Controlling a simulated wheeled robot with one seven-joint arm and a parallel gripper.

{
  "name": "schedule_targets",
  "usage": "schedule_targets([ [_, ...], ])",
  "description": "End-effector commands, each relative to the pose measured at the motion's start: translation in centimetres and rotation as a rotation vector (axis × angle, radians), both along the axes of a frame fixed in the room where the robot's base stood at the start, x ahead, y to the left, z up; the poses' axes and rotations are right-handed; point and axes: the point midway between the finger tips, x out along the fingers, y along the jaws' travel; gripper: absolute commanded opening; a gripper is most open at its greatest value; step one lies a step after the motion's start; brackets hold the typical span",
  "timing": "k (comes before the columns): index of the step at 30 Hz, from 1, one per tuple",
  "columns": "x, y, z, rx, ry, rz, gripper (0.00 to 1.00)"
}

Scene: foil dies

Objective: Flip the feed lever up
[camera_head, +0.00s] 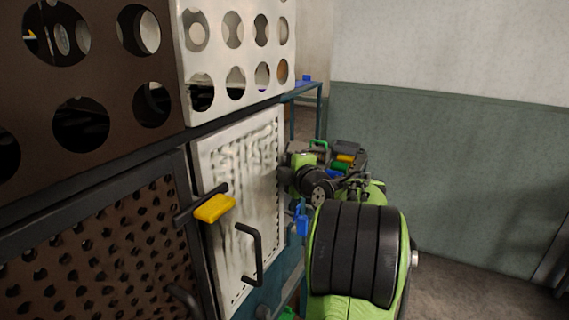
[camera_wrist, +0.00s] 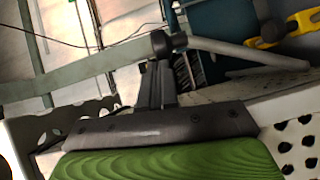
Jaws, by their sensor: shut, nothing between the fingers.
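In the wrist view, my gripper (camera_wrist: 155,85) shows as narrow dark fingers, shut and empty. A grey bar (camera_wrist: 245,52) with a dark round end (camera_wrist: 167,43) lies just beyond the fingertips. It looks like a lever, but I cannot tell whether it is the feed lever, or whether the fingers touch it. In the head view, my arm reaches along the right side of the white panel (camera_head: 210,165), and its links hide the fingertips. A yellow grip (camera_head: 214,208) on a dark bar sits at the panel's left edge, apart from my arm.
A black pull handle (camera_head: 258,255) stands out from the panel. Perforated brown and white covers (camera_head: 236,50) are above and to the left. A bench with coloured items (camera_head: 345,160) stands behind my arm. The floor at right (camera_head: 470,290) is clear.

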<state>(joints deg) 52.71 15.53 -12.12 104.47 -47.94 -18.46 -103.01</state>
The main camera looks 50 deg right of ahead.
Motion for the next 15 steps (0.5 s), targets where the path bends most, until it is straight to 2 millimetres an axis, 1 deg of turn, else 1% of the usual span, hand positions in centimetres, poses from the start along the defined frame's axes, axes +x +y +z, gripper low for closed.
schedule_targets([
  [2, 0.2, -0.8, 0.0, 0.041, 0.014, 0.0, 0.0],
  [5, 0.8, -2.7, -0.3, 0.15, 0.048, -0.001, 0.0],
  [9, 1.5, -5.3, -1.3, 0.329, 0.1, -0.002, 0.0],
  [12, 1.8, -6.3, -2.1, 0.407, 0.12, -0.002, 0.0],
  [15, 1.9, -6.8, -2.7, 0.448, 0.132, -0.001, 0.0],
])
